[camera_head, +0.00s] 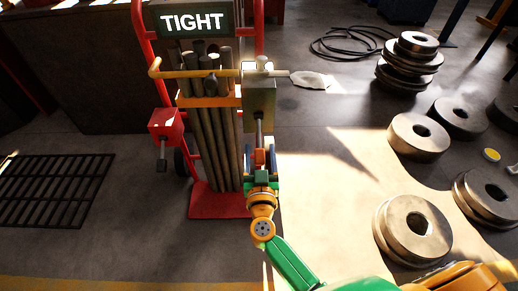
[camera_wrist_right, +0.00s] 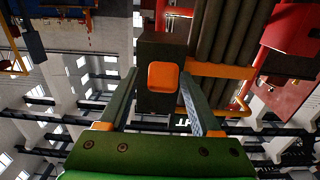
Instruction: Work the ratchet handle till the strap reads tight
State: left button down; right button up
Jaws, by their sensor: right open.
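A red hand truck (camera_head: 219,203) carries a bundle of long grey bars (camera_head: 205,145) with an orange strap (camera_head: 208,102) around it. The sign (camera_head: 194,21) above reads TIGHT. A grey-brown ratchet box (camera_head: 260,96) sits at the bundle's right side, with a dark handle (camera_head: 259,128) pointing down from it. My right gripper (camera_head: 262,156) is just below that handle. In the right wrist view it is open, its fingers on either side of the handle's orange end (camera_wrist_right: 163,77); I cannot tell whether they touch it. My left gripper is not in view.
A red box (camera_head: 165,123) with a dark lever hangs left of the bars. Several metal rings (camera_head: 419,136) lie and stand stacked on the floor at right. A floor grate (camera_head: 52,190) is at left. A coiled cable (camera_head: 350,42) lies at the back.

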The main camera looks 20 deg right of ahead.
jog(key=shift+x, duration=0.8)
jog(key=shift+w+d, duration=0.15)
jog(key=shift+w, duration=0.4)
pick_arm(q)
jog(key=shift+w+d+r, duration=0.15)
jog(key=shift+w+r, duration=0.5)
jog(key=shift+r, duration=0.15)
pick_arm(e)
grip_shut()
